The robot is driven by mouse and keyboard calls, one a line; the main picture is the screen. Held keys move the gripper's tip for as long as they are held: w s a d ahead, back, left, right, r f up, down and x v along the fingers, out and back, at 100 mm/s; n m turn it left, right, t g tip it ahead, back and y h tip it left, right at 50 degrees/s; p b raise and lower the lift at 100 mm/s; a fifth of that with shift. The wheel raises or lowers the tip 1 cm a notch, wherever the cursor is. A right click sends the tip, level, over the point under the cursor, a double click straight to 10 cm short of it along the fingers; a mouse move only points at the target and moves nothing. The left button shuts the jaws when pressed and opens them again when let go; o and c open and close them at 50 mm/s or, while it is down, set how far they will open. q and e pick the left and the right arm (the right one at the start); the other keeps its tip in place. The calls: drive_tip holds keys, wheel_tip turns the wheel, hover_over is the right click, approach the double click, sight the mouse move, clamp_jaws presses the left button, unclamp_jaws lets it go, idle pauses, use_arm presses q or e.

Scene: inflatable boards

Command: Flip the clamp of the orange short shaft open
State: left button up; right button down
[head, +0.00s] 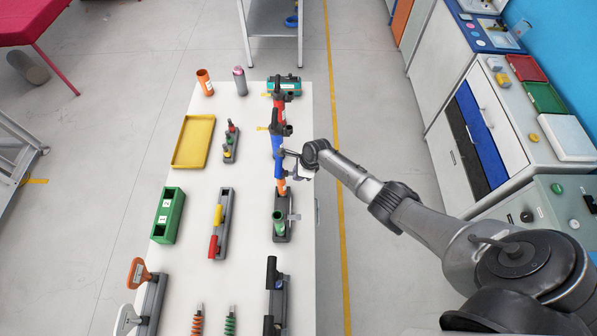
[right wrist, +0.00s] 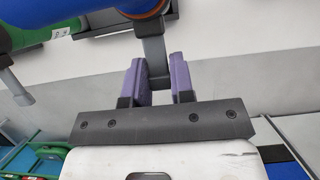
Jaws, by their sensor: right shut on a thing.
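In the right wrist view my right gripper's purple fingers (right wrist: 156,82) are shut on a grey clamp lever (right wrist: 153,54). The lever runs up toward an orange ring (right wrist: 158,10) by the end of a blue tube (right wrist: 105,8). How far the clamp is turned is hard to tell. My left gripper is out of view.
The white table (head: 185,262) carries a yellow tray (head: 193,142), a green box (head: 167,215), a grey holder with red and yellow handles (head: 220,224) and black tools (head: 274,297). The floor right of the table is clear.

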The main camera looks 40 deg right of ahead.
drive_tip(key=shift+g, duration=0.3)
idle(0.4)
drive_tip(key=c, duration=1)
unclamp_jaws()
drive_tip(key=shift+o, duration=0.2)
drive_tip(key=shift+r, duration=0.15)
drive_tip(key=v, duration=1.3)
drive_tip(key=shift+s+r+b, duration=0.2)
drive_tip(key=shift+r+b, duration=0.15)
drive_tip(key=shift+a, duration=0.1)
